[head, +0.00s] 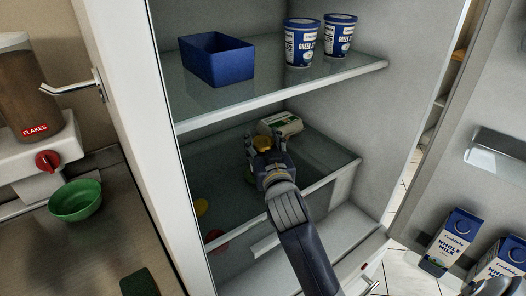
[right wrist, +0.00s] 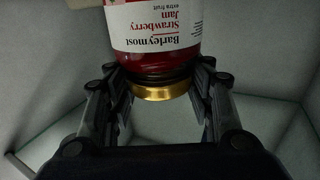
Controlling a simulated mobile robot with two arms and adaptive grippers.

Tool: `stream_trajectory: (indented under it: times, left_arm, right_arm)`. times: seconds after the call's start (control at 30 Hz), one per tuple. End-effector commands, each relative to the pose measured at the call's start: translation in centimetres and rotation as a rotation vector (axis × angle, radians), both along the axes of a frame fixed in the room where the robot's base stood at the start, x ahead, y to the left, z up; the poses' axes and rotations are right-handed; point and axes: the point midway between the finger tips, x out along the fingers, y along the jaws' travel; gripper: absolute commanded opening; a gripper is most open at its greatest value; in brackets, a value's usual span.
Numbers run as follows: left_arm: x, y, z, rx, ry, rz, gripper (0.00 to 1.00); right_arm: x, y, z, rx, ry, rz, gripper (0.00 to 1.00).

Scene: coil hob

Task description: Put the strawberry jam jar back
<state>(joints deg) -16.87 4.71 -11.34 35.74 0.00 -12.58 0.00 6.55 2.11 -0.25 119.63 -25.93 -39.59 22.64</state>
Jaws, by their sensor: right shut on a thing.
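The strawberry jam jar (right wrist: 155,38) shows in the right wrist view with its red contents, white label and gold lid (right wrist: 160,91). The label reads upside down there. My right gripper (right wrist: 165,84) has a finger on either side of the jar near the lid and is shut on it. In the head view the right gripper (head: 266,157) is inside the open fridge, over the lower glass shelf (head: 322,158). The gold lid (head: 262,143) shows at the gripper; the rest of the jar is mostly hidden. I cannot tell whether its base touches the shelf.
A carton with a green label (head: 281,123) sits just behind the gripper. The upper shelf (head: 270,99) holds a blue bin (head: 216,60) and two yoghurt tubs (head: 301,43). The open door at right holds milk cartons (head: 450,240). A green bowl (head: 76,200) stands on the left counter.

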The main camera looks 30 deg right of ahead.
Motion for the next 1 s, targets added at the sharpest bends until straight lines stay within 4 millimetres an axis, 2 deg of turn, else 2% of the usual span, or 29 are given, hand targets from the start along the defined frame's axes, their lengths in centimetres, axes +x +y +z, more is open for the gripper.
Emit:
stream_trajectory:
  times: [0.1, 0.2, 0.63, 0.67, 0.73, 1.0]
  left_arm:
    - [-1.0, -0.1, 0.0, -0.001, 0.015, 0.001, 0.69]
    - [-1.4, -0.2, -0.1, -0.002, 0.021, 0.001, 0.69]
    - [-0.8, -0.4, -0.3, -0.003, 0.012, -0.001, 0.69]
    - [-0.8, -0.4, -0.3, -0.004, 0.011, -0.001, 0.69]
    - [-0.6, -0.4, -0.2, -0.004, 0.008, -0.001, 0.69]
    - [-0.4, -0.4, -0.2, -0.005, 0.006, -0.001, 0.69]
  right_arm:
    - [-0.1, 0.1, -2.1, -0.001, 0.002, 0.001, 0.00]
    - [-0.1, 0.0, -3.0, -0.002, -0.002, 0.000, 0.00]
    - [-0.1, 0.1, -3.7, 0.000, -0.004, 0.001, 0.00]
    - [-0.1, 0.1, -3.8, 0.000, 0.001, 0.000, 0.53]
    - [-0.1, 0.1, -3.8, 0.001, 0.002, 0.001, 0.69]
    - [-0.2, 0.1, -3.8, 0.000, 0.001, 0.001, 0.69]
